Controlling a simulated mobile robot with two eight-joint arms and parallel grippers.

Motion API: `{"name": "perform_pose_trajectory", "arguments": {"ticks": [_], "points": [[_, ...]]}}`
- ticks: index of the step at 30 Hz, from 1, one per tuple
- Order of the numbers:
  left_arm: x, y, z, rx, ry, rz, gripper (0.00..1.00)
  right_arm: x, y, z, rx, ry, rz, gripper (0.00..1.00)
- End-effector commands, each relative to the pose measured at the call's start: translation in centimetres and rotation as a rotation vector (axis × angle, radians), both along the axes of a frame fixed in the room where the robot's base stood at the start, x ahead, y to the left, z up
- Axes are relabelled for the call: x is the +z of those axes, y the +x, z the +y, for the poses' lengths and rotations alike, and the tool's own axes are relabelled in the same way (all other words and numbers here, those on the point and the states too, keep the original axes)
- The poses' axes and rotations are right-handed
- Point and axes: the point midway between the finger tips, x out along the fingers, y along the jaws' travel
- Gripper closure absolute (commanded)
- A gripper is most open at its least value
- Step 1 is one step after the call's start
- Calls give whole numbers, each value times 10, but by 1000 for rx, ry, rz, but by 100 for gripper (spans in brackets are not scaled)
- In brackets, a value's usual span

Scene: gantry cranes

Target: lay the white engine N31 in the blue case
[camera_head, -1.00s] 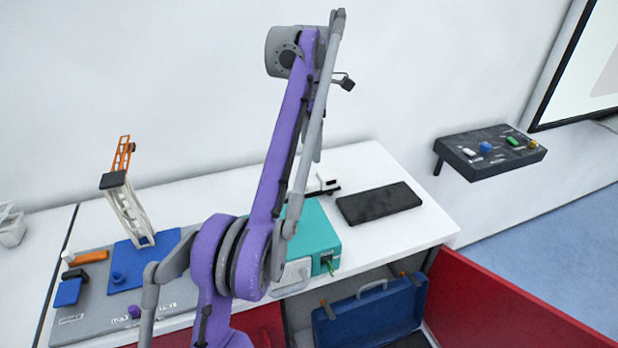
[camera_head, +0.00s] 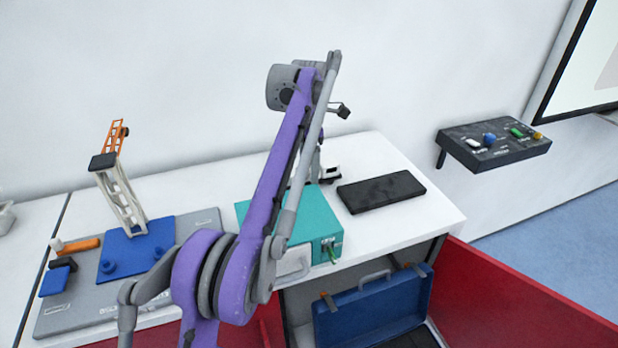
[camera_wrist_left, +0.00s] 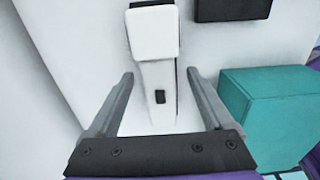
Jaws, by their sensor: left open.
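The blue case (camera_head: 372,310) stands open in the compartment below the table top, its lid raised. A white engine with black parts (camera_head: 331,173) is on the white table behind the teal box; my left arm partly hides it. In the left wrist view, the engine's white body (camera_wrist_left: 153,38) lies ahead of and between the fingers of my left gripper (camera_wrist_left: 160,73). The gripper is open, with a gap on both sides of the white body. No N31 marking is legible. In the head view the fingertips are mostly hidden behind my arm. My right gripper is out of view.
A teal box (camera_head: 318,222) stands close to the engine, with a black slab (camera_head: 381,191) to the right. A crane model (camera_head: 120,190) stands on a grey board (camera_head: 200,226) at left. A red door (camera_head: 520,300) stands open beside the compartment. A control panel (camera_head: 495,147) is on the wall.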

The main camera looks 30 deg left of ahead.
Motion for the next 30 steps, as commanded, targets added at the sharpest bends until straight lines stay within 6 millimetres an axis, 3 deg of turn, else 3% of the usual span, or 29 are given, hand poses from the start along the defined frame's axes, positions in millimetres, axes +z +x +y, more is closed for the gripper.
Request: {"name": "perform_pose_trajectory", "arguments": {"ticks": [3, 17, 30], "points": [[1, 0, 0, 0, 0, 0, 17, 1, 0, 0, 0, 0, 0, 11], [1, 0, 0, 0, 0, 0, 100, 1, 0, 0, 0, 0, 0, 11], [8, 0, 0, 0, 1, -1, 100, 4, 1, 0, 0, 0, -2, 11]]}}
